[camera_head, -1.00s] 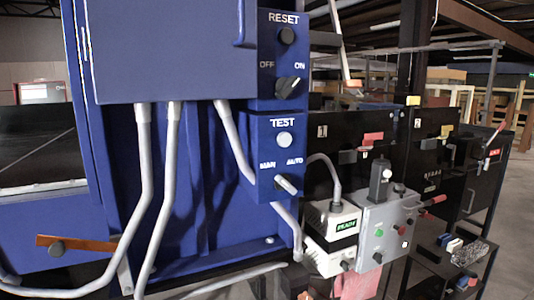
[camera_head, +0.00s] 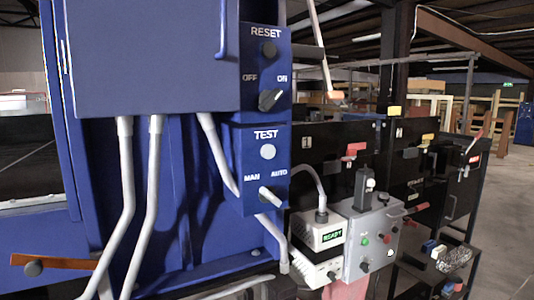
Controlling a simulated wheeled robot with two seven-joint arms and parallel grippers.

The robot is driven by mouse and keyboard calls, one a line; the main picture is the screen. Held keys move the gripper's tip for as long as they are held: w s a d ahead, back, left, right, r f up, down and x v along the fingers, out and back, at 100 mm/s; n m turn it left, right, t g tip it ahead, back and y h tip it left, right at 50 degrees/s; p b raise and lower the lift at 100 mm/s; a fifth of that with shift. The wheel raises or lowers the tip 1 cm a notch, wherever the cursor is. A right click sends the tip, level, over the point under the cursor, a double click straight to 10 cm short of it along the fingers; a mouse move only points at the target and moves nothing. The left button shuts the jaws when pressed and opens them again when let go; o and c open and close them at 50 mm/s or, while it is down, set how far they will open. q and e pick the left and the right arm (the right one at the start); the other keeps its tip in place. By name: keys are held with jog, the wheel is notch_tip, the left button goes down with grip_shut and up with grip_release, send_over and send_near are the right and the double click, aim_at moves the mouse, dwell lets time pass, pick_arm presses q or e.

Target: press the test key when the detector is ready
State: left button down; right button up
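The test key (camera_head: 267,152) is a pale round button under the word TEST on the blue control panel (camera_head: 239,205). A knob marked MAN and AUTO (camera_head: 269,195) sits below it. The detector (camera_head: 318,231) is a white box to the lower right of the panel. Its small dark display (camera_head: 332,235) shows green letters that read READY. A pale cable rises from the top of the box. Nothing covers the test key. Neither of my grippers is in view.
Above is a dark RESET button (camera_head: 268,49) with an OFF/ON knob (camera_head: 270,99). A grey control box (camera_head: 373,235) with coloured buttons stands right of the detector. Pale conduits (camera_head: 124,205) run down the blue cabinet. Black cabinets (camera_head: 330,150) stand behind; open floor shows at far right.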

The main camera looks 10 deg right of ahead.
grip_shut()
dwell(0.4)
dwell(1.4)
